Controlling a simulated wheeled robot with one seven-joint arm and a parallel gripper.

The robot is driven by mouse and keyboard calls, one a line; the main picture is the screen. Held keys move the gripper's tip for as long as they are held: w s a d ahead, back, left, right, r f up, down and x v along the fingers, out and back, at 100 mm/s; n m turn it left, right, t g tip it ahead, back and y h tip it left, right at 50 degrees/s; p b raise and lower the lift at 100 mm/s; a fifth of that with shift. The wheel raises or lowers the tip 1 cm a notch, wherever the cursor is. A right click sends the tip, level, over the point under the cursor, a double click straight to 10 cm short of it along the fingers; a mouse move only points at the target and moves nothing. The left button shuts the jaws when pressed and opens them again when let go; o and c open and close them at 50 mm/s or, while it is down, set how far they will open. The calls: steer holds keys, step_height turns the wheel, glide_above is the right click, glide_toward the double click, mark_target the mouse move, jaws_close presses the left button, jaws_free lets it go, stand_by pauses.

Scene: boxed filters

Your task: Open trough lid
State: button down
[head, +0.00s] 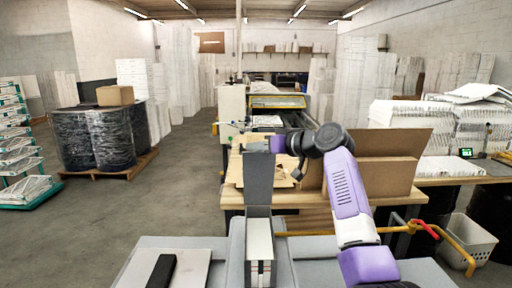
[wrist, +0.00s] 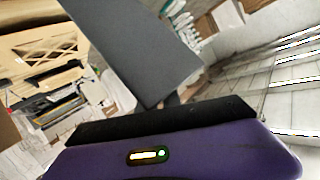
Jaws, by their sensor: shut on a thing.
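The trough lid (head: 259,184) is a dark grey panel standing nearly upright above the grey trough in the head view. My gripper (head: 277,145) is at the lid's top edge and is shut on it; the fingertips are small and partly hidden there. In the wrist view the lid (wrist: 135,50) is a long grey panel running up from my gripper (wrist: 170,102).
A black bar (head: 161,271) lies on a pale panel left of the trough. Behind stand a wooden table (head: 290,200) with an open cardboard box (head: 385,170) and a machine (head: 277,101). A white basket (head: 468,241) is at right.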

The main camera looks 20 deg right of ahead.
steer(key=shift+d+f, duration=0.35)
steer(key=shift+f, duration=0.25)
steer(key=shift+d+f, duration=0.3)
steer(key=shift+f, duration=0.3)
steer(key=c, duration=1.2)
jaws_free()
steer(key=shift+d, duration=0.1)
steer(key=shift+c, duration=0.2)
steer(key=shift+a, duration=0.25)
steer(key=r+b+v, duration=0.1)
steer(key=b+v, duration=0.1)
steer(key=v, duration=0.6)
steer(key=shift+w, duration=0.1)
